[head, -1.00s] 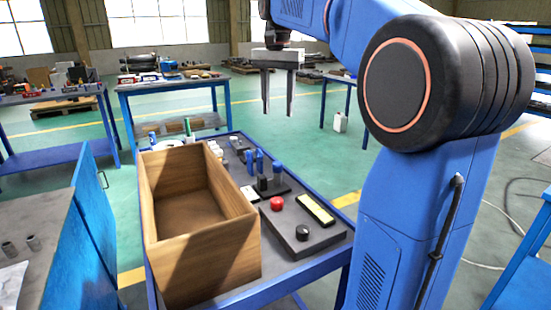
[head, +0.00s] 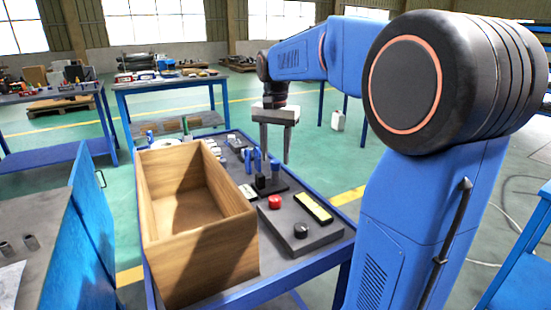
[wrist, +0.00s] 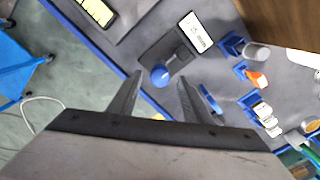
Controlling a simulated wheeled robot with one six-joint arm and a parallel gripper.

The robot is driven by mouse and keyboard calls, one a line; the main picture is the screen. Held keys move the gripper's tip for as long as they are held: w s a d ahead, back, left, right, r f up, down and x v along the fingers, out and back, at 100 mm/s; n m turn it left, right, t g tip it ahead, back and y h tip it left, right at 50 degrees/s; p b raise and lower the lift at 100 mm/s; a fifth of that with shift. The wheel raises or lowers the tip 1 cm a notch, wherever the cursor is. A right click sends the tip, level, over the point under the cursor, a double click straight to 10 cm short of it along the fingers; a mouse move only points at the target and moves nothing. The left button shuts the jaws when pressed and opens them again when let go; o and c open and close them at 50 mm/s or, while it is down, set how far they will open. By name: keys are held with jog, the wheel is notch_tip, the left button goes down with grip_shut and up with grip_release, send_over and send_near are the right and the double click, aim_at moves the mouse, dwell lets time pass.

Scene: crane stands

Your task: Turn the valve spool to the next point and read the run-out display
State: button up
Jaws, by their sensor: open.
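A dark stand (head: 272,187) on the cart carries a small part with a round blue end, which I take for the valve spool; in the wrist view the blue end (wrist: 160,75) faces me. A white display (wrist: 195,32) with dark digits, too small to read, lies beside the stand in the wrist view; it also shows in the head view (head: 249,192). My gripper (head: 276,160) points down above the stand, open and empty. In the wrist view the blue end appears between the fingertips (wrist: 160,78), apart from both.
A dark panel (head: 280,232) with a red button (head: 275,202), a black knob (head: 301,230) and a yellow-green display (head: 313,208) lies in front of the stand. An open wooden box (head: 235,215) stands to the left.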

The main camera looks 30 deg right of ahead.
jog(key=shift+f, duration=0.9)
jog(key=c, duration=1.1)
jog(key=shift+o, duration=0.2)
jog(key=shift+m, duration=2.5)
jog(key=o, duration=1.1)
jog(key=shift+c, duration=0.2)
